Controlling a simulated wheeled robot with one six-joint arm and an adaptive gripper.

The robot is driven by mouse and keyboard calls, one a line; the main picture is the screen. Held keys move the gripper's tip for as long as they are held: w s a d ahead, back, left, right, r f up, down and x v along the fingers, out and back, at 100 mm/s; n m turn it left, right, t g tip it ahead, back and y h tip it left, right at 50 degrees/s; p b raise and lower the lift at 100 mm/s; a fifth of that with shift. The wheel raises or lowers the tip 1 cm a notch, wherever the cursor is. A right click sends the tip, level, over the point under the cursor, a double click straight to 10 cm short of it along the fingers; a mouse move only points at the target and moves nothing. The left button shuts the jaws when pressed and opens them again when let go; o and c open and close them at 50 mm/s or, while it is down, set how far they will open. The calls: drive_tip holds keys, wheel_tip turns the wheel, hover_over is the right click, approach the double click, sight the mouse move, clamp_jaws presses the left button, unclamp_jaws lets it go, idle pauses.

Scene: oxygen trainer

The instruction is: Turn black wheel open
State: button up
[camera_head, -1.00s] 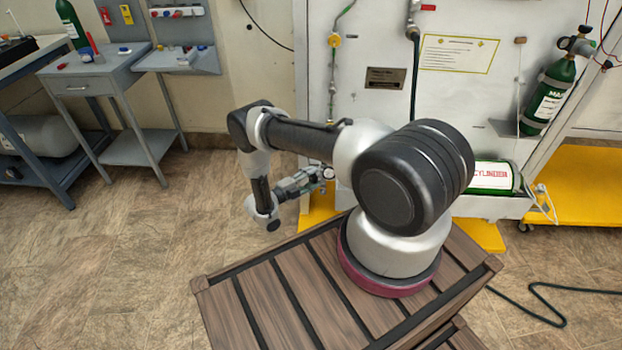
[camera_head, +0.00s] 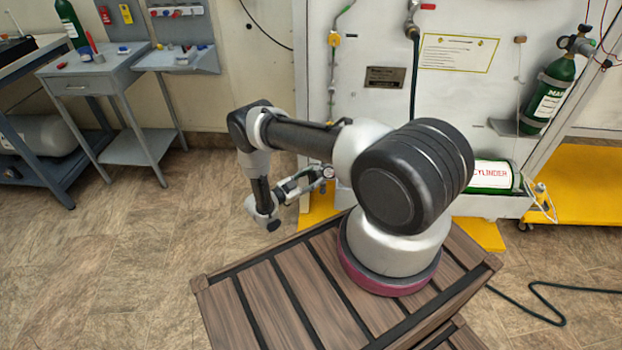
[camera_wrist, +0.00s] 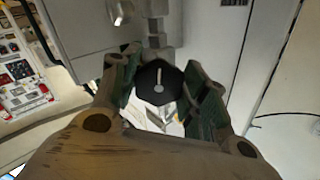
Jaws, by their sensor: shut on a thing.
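The black wheel (camera_wrist: 159,83) shows in the wrist view as a dark, many-sided knob with a pale pointer running up from its middle. My gripper (camera_wrist: 161,72) has its green-padded fingers on the left and right sides of the wheel and is shut on it. In the head view my gripper (camera_head: 310,180) reaches right, to the lower front of the white panel, left of my arm's base. The wheel cannot be made out clearly there.
The white panel (camera_head: 455,110) stands behind my arm, with a yellow base (camera_head: 318,208) below. A green cylinder (camera_head: 492,176) lies to the right, partly behind my arm. A grey side table (camera_head: 80,78) stands at left. Open floor lies between.

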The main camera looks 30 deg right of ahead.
drive_tip(key=shift+f+n, duration=0.1)
drive_tip(key=shift+n, duration=0.4)
drive_tip(key=o, duration=1)
drive_tip(key=shift+o, duration=0.2)
drive_tip(key=s+a, duration=0.1)
drive_tip(key=a, duration=1.1)
drive_tip(key=shift+s, duration=0.4)
